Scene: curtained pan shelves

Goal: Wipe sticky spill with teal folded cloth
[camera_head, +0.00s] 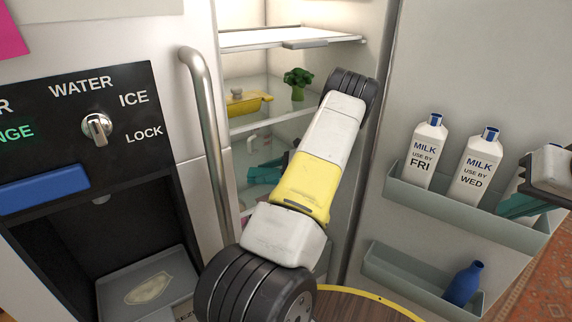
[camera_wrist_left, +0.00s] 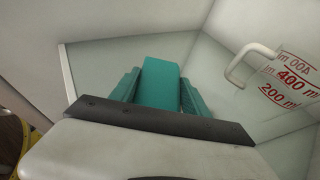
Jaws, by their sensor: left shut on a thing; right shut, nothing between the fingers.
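The teal folded cloth (camera_wrist_left: 161,80) stands between the teal fingers of my left gripper (camera_wrist_left: 160,92) in the left wrist view. In the head view my left arm reaches into the open fridge, and its gripper (camera_head: 265,172) shows only in part, low behind the arm, above a glass shelf. My right gripper (camera_head: 520,204) is shut and empty at the right, in front of the door bin. A pale yellowish patch (camera_head: 148,289) lies on the dispenser's grey tray; I cannot tell whether it is the sticky spill. No other spill is visible; my arm hides part of the shelf.
A clear measuring cup (camera_wrist_left: 290,78) with a white handle is right of the cloth. A yellow dish (camera_head: 247,103) and broccoli (camera_head: 298,82) stand on a shelf above. The fridge handle (camera_head: 203,130) is left of my arm.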

